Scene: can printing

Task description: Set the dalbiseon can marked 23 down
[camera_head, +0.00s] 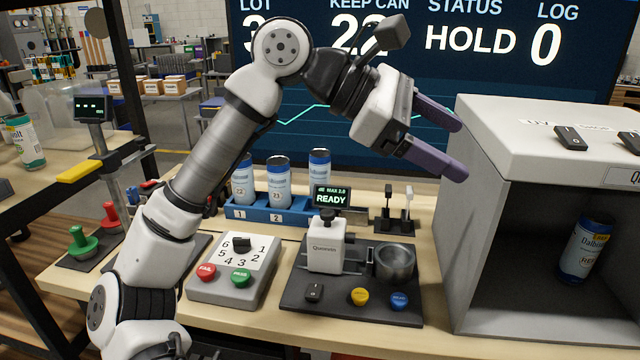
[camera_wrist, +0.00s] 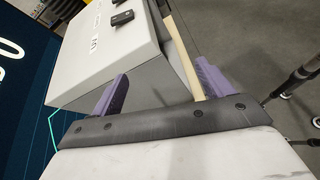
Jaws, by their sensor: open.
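The can that seems marked 23 (camera_head: 277,182) is blue and white and stands upright in the blue rack (camera_head: 262,215), behind the label 2. My gripper (camera_head: 455,146) is open and empty, raised to the right of the rack near the upper left of the grey box. Its purple fingers are apart with nothing between them, also in the wrist view (camera_wrist: 160,86). No can shows in the wrist view.
Another can (camera_head: 243,180) stands behind the label 1, and a third (camera_head: 319,165) to the right. The grey box (camera_head: 452,230) holds a tilted can labelled REF (camera_head: 585,250). A printing unit (camera_head: 326,245) and a button panel (camera_head: 232,275) stand in front.

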